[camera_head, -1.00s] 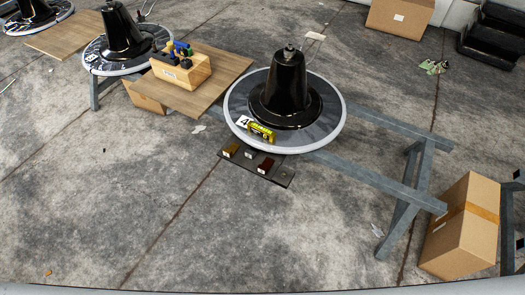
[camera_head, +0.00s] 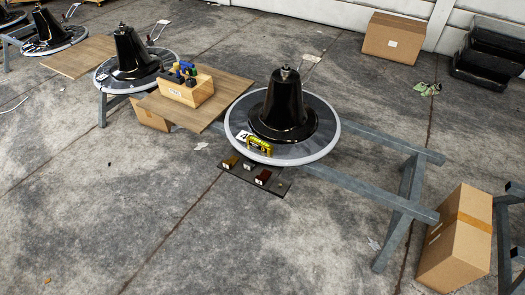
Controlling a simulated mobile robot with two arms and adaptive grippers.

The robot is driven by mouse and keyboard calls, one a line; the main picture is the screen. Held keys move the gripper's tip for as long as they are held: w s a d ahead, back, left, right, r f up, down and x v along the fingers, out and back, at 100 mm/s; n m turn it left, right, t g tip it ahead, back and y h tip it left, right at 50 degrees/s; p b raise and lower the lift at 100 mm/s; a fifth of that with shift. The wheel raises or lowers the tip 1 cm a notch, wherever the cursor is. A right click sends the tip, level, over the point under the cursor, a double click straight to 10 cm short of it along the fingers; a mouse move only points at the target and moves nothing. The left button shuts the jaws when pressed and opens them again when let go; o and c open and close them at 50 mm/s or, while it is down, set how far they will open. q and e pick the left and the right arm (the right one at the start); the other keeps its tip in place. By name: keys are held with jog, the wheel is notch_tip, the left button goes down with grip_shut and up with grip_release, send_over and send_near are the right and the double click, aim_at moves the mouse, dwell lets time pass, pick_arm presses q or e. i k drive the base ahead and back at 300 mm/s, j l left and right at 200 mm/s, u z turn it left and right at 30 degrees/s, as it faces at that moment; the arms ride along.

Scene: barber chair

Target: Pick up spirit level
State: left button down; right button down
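A small yellow and dark spirit level (camera_head: 258,145) rests on the front of the round grey disc (camera_head: 321,150) with a pale rim. It lies beside a white card marked 4 (camera_head: 243,135) and in front of the black bell-shaped cone (camera_head: 284,106) at the disc's centre. No gripper of mine shows in the head view, so nothing is seen touching the level.
A wooden tool block (camera_head: 184,93) stands on a brown board (camera_head: 215,108) left of the disc. Below the disc is a dark strip with small blocks (camera_head: 255,175). Grey trestle rails (camera_head: 390,205) and a cardboard box (camera_head: 456,242) stand right. The front floor is clear.

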aim_at(255, 142)
jog(key=i+l+u, duration=0.25)
jog(key=i, duration=0.2)
jog(key=i+l+u, duration=0.2)
jog(key=i, duration=0.25)
jog(key=j, duration=0.1)
